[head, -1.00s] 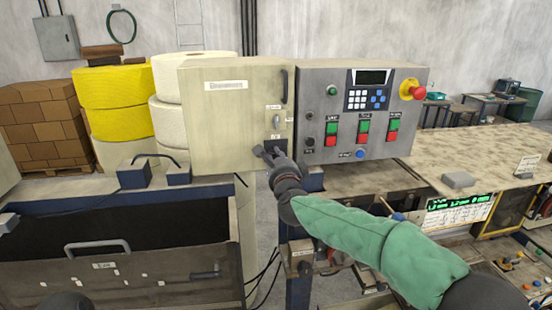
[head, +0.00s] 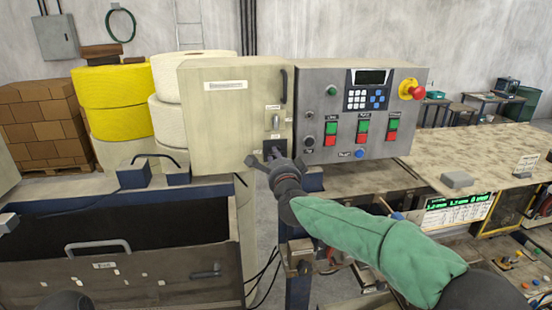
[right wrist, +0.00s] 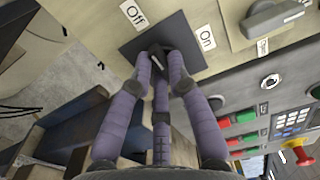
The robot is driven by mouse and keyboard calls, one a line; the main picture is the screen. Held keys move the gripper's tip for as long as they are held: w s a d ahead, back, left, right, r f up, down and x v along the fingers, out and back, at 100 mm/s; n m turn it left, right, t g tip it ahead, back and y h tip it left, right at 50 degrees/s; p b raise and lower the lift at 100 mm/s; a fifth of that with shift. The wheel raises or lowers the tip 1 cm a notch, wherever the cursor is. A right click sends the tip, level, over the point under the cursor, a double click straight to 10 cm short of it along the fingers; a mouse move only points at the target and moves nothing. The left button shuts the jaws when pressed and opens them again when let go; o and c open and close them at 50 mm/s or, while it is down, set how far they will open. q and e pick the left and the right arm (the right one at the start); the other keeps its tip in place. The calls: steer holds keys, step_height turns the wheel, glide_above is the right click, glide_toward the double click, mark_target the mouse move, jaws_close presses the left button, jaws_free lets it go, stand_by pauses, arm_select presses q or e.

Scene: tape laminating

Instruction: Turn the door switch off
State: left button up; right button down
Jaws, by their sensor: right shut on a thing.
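The door switch is a dark knob (right wrist: 157,54) on a black square plate (right wrist: 180,36), low on the right side of the beige cabinet door (head: 225,120). In the right wrist view, an Off label (right wrist: 134,13) and an On label (right wrist: 206,38) stand beside the plate. My right gripper (head: 272,160) is at the plate in the head view, its fingers mostly covering the knob. In the right wrist view its purple fingers close around the knob (right wrist: 160,60). I cannot tell which label the knob points to. My left gripper does not show clearly.
A grey control panel (head: 318,80) with red and green buttons and a red emergency knob (head: 412,90) stands just right of the door. A rotary handle (right wrist: 270,17) sits beside the switch. A grey-handled bin (head: 110,265) lies lower left.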

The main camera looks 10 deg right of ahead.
steer(key=shift+f, duration=0.1)
steer(key=c, duration=1.2)
jaws_free()
steer(key=s, duration=1.2)
step_height(320, 180, down, 25)
steer(key=w+a+n+g+y+b, duration=0.1)
steer(key=w+a+n+g+b, duration=0.1)
steer(key=n+g+b, duration=0.3)
steer(key=s+f+n+g+b, duration=0.2)
steer(key=s+f+b, duration=0.1)
steer(key=f, duration=1)
steer(key=s+f+n+g+b, duration=0.2)
steer(key=f+b, duration=0.2)
steer(key=f, duration=0.9)
steer(key=s+f+n+g+y+b, duration=0.1)
steer(key=s+f+n+g+b, duration=0.1)
steer(key=s+f, duration=0.7)
steer(key=s+a+f+n+g+y+b, duration=0.1)
steer(key=s+f+n+g+b, duration=0.1)
steer(key=s+f, duration=0.7)
steer(key=s+a+f+n+g+y+b, duration=0.1)
steer(key=s+f+g+b, duration=0.3)
steer(key=s+f, duration=0.5)
step_height(320, 180, down, 5)
steer(key=shift+f+n+g+b, duration=0.15)
steer(key=shift+n+g+b, duration=0.15)
steer(key=shift+n+b, duration=0.35)
